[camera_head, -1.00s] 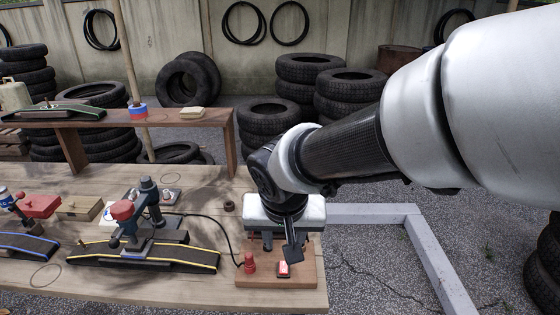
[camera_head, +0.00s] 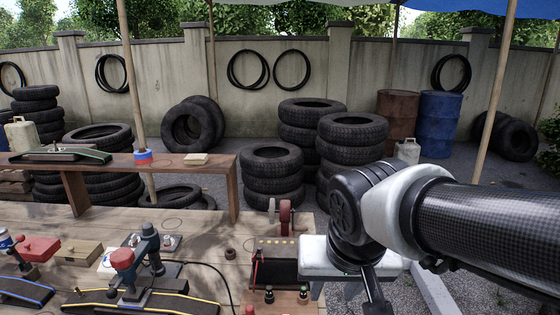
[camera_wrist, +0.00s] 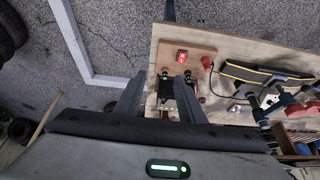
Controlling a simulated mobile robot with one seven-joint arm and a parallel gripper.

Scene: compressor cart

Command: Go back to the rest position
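My gripper (camera_wrist: 160,78) shows in the wrist view with its two fingers apart and nothing held between them. In the head view my gripper (camera_head: 374,290) hangs at the lower right of the workbench, partly cut off by the bottom edge.
The workbench (camera_head: 200,252) carries a red-topped tool (camera_head: 122,260), a dark ramp with yellow edges (camera_head: 190,302) and a wooden box (camera_head: 79,252). A raised shelf (camera_head: 150,163) stands behind. Stacked tyres (camera_head: 272,170) and barrels (camera_head: 438,120) line the wall. Paved ground shows at right.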

